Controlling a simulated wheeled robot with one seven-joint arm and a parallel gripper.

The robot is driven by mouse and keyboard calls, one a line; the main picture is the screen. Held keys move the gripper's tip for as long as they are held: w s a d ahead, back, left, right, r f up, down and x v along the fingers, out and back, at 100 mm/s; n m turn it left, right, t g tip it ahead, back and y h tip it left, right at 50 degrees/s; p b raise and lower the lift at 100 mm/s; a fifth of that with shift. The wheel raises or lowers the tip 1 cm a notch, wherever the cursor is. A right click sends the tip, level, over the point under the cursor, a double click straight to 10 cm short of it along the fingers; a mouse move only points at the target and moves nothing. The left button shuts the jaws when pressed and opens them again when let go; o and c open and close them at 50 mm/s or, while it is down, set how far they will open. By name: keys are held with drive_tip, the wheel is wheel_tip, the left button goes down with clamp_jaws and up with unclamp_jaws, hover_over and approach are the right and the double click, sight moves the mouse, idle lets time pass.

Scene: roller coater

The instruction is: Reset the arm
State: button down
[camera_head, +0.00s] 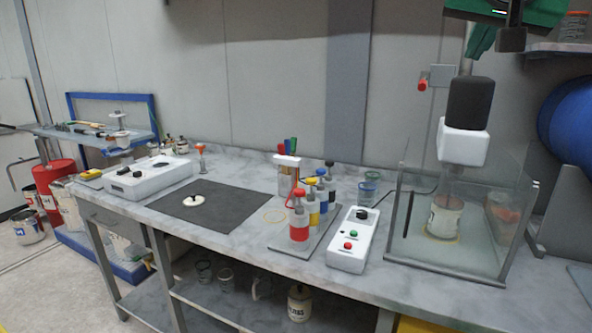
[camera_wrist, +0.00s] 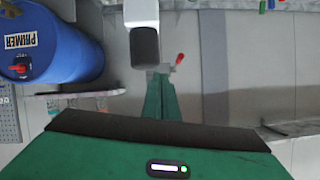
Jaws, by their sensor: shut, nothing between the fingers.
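My gripper (camera_head: 472,52) hangs at the upper right of the head view, its green fingers pointing down and slightly left. It is above and apart from the mixer (camera_head: 468,105), which has a black top and white body. In the wrist view, the gripper's green fingers (camera_wrist: 160,80) are together with nothing between them. The mixer's black cap (camera_wrist: 144,48) and white body show just beyond them, and I cannot tell the exact gap. Most of my arm is out of view.
The mixer stands over a can (camera_head: 444,222) inside a clear guard (camera_head: 408,245). A red-handled wall fitting (camera_head: 422,85) is behind my gripper. A blue drum (camera_head: 569,125) lies at the right, marked PRIMER in the wrist view (camera_wrist: 60,45). A control box (camera_head: 350,250) and coloured bottles (camera_head: 300,218) stand left.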

drive_tip(key=s+d+f+g, duration=0.2)
drive_tip(key=d+f, duration=0.2)
drive_tip(key=f, duration=0.4)
drive_tip(key=s+d+f+g+y, duration=0.1)
drive_tip(key=s+d+f+g, duration=0.25)
drive_tip(key=f, duration=0.55)
drive_tip(key=s+d+f+g, duration=0.1)
drive_tip(key=s+d+f, duration=0.1)
drive_tip(key=d+f, duration=0.45)
drive_tip(key=s+a+f+g+y, duration=0.1)
drive_tip(key=s+f+g+y, duration=0.1)
drive_tip(key=s+f, duration=0.6)
drive_tip(key=s+a+f+g+y, duration=0.1)
drive_tip(key=s+f+g, duration=0.3)
drive_tip(key=s+f, duration=0.5)
wheel_tip(320, 180, down, 5)
drive_tip(key=shift+a+n+y, duration=0.3)
drive_tip(key=shift+y, duration=0.3)
drive_tip(key=shift+a, duration=0.15)
